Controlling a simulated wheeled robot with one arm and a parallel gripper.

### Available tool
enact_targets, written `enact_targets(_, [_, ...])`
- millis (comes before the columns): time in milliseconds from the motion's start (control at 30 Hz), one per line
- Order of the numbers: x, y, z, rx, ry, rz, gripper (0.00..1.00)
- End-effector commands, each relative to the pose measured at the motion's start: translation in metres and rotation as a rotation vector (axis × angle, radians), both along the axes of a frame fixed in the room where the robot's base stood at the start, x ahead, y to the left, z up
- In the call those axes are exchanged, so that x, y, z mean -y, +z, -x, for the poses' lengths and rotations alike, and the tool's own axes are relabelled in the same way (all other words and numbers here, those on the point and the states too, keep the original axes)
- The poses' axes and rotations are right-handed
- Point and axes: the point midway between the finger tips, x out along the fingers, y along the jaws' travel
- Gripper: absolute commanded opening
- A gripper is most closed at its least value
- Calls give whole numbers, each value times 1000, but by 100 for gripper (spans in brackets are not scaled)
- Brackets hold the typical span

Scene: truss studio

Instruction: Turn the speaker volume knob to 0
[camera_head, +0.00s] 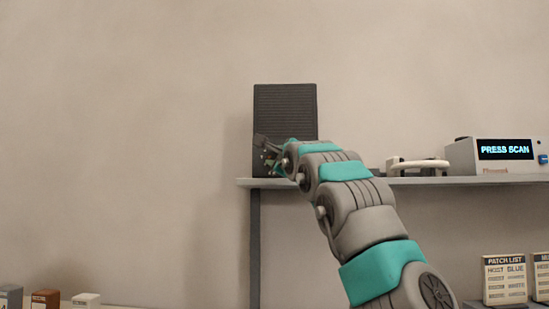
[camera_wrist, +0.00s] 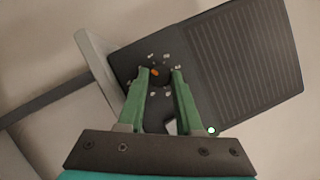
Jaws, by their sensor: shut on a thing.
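The dark speaker (camera_head: 285,108) with a ribbed front stands upright on the shelf in the head view. It also shows tilted in the wrist view (camera_wrist: 235,62). In the head view my gripper (camera_head: 264,150) is at the speaker's lower left front, and my arm hides part of the speaker's lower face and the knob.
The grey shelf (camera_head: 420,181) runs right from under the speaker. On it are a white handled object (camera_head: 418,165) and a box with a "PRESS SCAN" display (camera_head: 505,149). Label cards (camera_head: 504,279) stand lower right, small blocks (camera_head: 46,299) lower left. The wall at left is bare.

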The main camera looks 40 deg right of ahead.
Motion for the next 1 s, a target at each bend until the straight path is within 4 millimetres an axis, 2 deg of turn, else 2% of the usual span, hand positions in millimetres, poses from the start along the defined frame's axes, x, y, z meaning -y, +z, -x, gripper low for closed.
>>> enact_targets(1000, [0, 1, -1, -189, 2, 245, 0])
